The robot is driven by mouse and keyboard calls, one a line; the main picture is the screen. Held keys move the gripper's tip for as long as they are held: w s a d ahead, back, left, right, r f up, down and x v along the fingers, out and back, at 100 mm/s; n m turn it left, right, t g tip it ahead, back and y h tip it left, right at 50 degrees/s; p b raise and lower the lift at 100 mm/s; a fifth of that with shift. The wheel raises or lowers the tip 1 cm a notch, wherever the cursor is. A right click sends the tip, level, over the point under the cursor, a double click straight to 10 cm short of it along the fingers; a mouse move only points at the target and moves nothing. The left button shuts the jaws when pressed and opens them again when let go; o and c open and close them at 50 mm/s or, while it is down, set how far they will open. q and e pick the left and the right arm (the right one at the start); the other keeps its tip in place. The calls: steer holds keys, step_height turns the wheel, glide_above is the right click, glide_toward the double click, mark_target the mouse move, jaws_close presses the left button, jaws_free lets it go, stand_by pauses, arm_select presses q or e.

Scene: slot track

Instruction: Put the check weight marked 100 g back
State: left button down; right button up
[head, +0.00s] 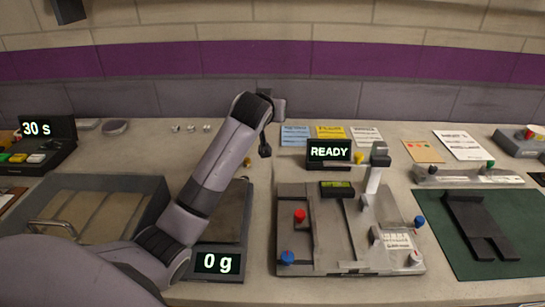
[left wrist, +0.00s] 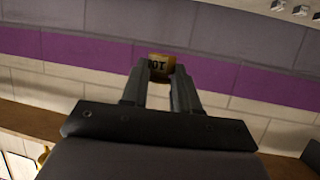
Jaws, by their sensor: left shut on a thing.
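My left gripper (left wrist: 159,82) is shut on a small brass check weight (left wrist: 159,66), which sits between the fingertips in the left wrist view. Its dark marking looks like 100, seen upside down and partly cut off. My right gripper is not in view.
Several small silver pieces (head: 190,128) stand at the back. A grey tray (head: 155,190) is at left. A slot track fixture (head: 290,245) with a READY display (head: 329,151) is right of the scale. A green mat (head: 455,250) holds a dark part (head: 475,222).

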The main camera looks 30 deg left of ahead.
arm_select(q)
step_height(320, 180, down, 14)
stand_by(0.4)
steer(key=shift+b, duration=0.3)
steer(key=shift+s+f+b, duration=0.2)
steer(key=shift+f+b, duration=0.1)
steer(key=shift+f, duration=0.3)
steer(key=c, duration=0.8)
jaws_free()
steer(key=shift+d+f, duration=0.15)
steer(key=shift+f, duration=0.05)
steer(key=shift+c, duration=0.2)
steer(key=shift+w+r+p, duration=0.1)
steer(key=shift+r+p, duration=0.4)
steer(key=shift+r, duration=0.15)
steer(key=shift+s+d, duration=0.1)
steer(key=shift+s, duration=0.2)
steer(key=v, duration=1.1)
steer(key=shift+r, duration=0.35)
